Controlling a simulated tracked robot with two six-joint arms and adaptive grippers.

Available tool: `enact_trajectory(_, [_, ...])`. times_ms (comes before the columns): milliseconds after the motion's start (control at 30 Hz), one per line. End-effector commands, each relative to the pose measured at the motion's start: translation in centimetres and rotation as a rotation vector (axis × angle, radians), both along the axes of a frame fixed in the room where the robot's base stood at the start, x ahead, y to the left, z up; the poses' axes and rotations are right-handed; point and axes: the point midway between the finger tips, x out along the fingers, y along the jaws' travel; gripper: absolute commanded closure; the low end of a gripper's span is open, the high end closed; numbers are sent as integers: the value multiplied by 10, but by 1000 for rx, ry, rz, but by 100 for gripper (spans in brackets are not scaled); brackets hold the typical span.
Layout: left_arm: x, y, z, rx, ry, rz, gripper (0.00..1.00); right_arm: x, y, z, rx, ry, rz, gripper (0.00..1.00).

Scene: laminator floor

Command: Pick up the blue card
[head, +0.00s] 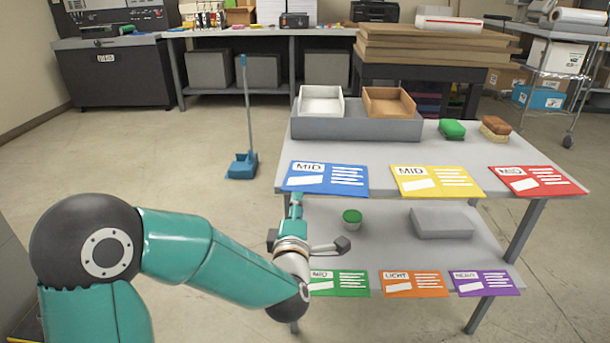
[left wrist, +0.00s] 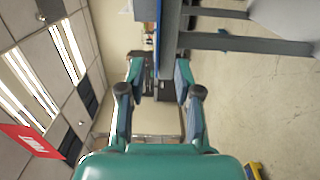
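The blue card (head: 325,179), marked MID, lies at the front left edge of the upper tabletop (head: 400,145). My left gripper (head: 295,205) is just below the card's front left part in the head view, its tips partly hidden by the card. In the left wrist view the left gripper (left wrist: 159,72) is open, with fingers apart. The grey table edge runs in between them, with a thin blue strip (left wrist: 157,35), seemingly the card edge-on, beside it. I see no grip on the card and cannot tell whether it is touched. My right gripper is not in view.
Yellow (head: 437,182) and red (head: 538,181) cards lie along the same edge. Green (head: 340,284), orange (head: 413,284) and purple (head: 485,283) cards line the lower shelf, with a green-topped cup (head: 352,217) behind. A grey tray (head: 355,128) holds two bins.

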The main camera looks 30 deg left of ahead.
Motion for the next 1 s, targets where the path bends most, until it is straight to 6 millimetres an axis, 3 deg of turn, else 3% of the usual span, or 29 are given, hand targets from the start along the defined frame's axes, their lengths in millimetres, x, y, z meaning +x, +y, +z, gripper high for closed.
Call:
enact_trajectory(400, [44,19,2,1,-1,2,67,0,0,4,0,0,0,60])
enact_trajectory(667, [48,21,2,0,0,0,67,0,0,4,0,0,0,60])
enact_trajectory(700, [48,21,2,0,0,0,68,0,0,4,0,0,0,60])
enact_trajectory(900, [47,21,2,0,0,0,100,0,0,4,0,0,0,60])
enact_trajectory(1000, [47,21,2,0,0,0,100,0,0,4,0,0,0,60])
